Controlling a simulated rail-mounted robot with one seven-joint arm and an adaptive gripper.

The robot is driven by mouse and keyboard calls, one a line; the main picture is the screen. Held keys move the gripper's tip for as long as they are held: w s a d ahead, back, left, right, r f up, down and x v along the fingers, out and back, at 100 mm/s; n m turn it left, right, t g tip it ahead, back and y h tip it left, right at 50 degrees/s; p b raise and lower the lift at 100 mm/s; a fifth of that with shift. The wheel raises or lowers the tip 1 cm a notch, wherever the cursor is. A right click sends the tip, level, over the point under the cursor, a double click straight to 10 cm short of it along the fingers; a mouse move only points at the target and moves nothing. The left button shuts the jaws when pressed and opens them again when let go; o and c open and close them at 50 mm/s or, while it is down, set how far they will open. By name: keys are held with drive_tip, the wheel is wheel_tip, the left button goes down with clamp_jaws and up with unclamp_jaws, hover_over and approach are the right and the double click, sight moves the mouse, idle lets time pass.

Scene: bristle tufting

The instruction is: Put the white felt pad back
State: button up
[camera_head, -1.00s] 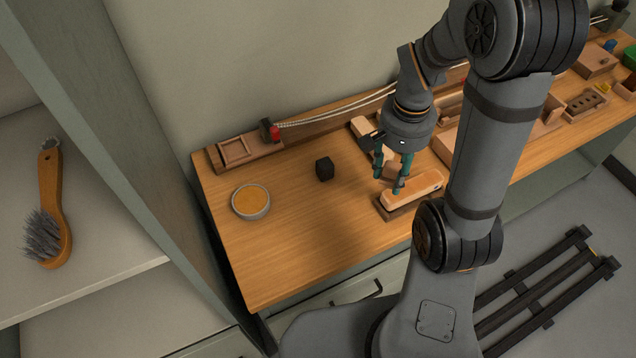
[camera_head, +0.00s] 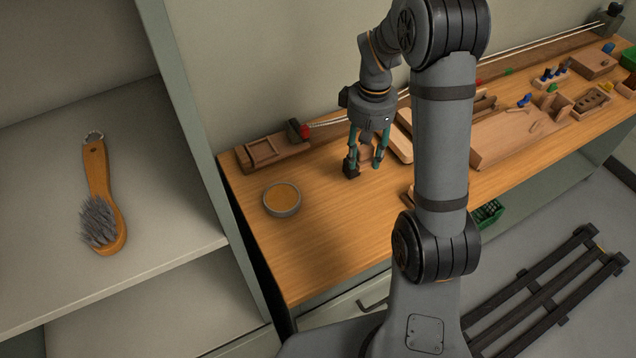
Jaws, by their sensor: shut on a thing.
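I make out no white pad elsewhere on the bench. An empty-looking square wooden recess (camera_head: 262,150) lies at the bench's back left.
A round bowl with amber contents (camera_head: 282,199) stands front left of my gripper. A red-and-black clamp (camera_head: 299,131) holds cords along the back. Wooden trays and small parts fill the right side. A brush (camera_head: 99,195) lies on the left shelf.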

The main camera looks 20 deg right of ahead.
drive_tip(key=p, duration=0.1)
hover_over(320, 187)
wheel_tip(320, 187, down, 6)
drive_tip(key=shift+f, duration=0.15)
wheel_tip(320, 187, down, 3)
drive_tip(key=shift+f+p, duration=0.1)
drive_tip(key=shift+p, duration=0.25)
drive_tip(key=shift+f, duration=0.4)
drive_tip(key=shift+f, duration=0.15)
drive_tip(key=shift+f, duration=0.15)
drive_tip(key=o, duration=1)
